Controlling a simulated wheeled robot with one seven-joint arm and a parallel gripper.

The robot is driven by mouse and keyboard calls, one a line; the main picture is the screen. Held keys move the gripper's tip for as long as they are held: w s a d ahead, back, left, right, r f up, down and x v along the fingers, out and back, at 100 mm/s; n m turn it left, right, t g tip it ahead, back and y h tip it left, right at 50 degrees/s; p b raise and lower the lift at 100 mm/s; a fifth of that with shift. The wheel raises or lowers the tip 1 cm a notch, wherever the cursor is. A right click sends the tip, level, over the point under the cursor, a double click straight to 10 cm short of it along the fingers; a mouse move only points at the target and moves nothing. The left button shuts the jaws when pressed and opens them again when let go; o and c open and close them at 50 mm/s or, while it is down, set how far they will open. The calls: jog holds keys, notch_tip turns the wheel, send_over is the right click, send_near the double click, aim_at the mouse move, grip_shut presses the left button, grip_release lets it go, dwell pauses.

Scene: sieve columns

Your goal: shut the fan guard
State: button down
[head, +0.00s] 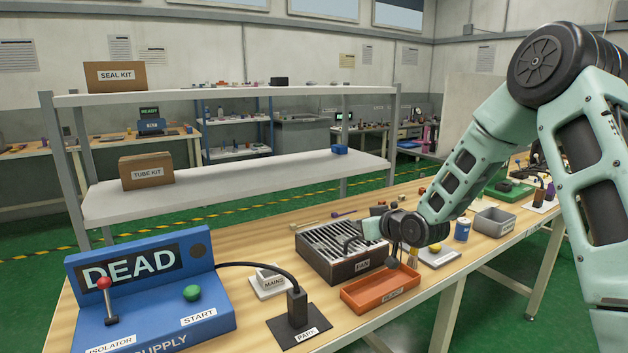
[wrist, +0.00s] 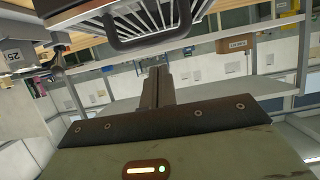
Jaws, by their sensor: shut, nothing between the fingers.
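The fan box (head: 350,273) stands on the bench, dark with a FAN label on its front. Its slatted guard (head: 325,243) looks to lie over the top of the box; I cannot tell whether it is fully down. In the wrist view the pale slats (wrist: 150,15) and the dark loop handle (wrist: 152,42) fill the top. My gripper (wrist: 158,72) is shut and empty, its fingertips just below the handle in that picture; contact is unclear. In the head view my gripper (head: 354,238) is over the right part of the guard, its fingers small and partly hidden.
The orange tray (head: 352,302) sits close in front of the fan box. Left are the MAINS socket (head: 269,284), a black plug (head: 297,307) on the PARK pad and the blue supply box (head: 215,275) reading DEAD. A grey bin (head: 493,221) stands right. Shelves (head: 240,187) rise behind.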

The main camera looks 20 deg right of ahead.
jog(key=shift+s+d+f+b, duration=0.1)
jog(key=shift+s+f+b, duration=0.25)
jog(key=shift+f, duration=0.35)
jog(key=shift+s+f+b, duration=0.2)
jog(key=shift+f+b, duration=0.2)
jog(key=shift+f, duration=0.3)
jog(key=shift+s+d+f+b, duration=0.1)
jog(key=shift+s+f+b, duration=0.25)
jog(key=shift+f, duration=0.35)
jog(key=shift+w, duration=0.1)
jog(key=r+p, duration=0.1)
jog(key=r, duration=0.1)
jog(key=w+r+p, duration=0.1)
jog(key=r+p, duration=0.1)
jog(key=r, duration=0.1)
jog(key=shift+r, duration=0.35)
jog(key=s+d+f+b, duration=0.1)
jog(key=s, duration=0.8)
jog(key=shift+s+d+f+b, duration=0.15)
jog(key=shift+d+f+b, duration=0.1)
jog(key=shift+b, duration=0.1)
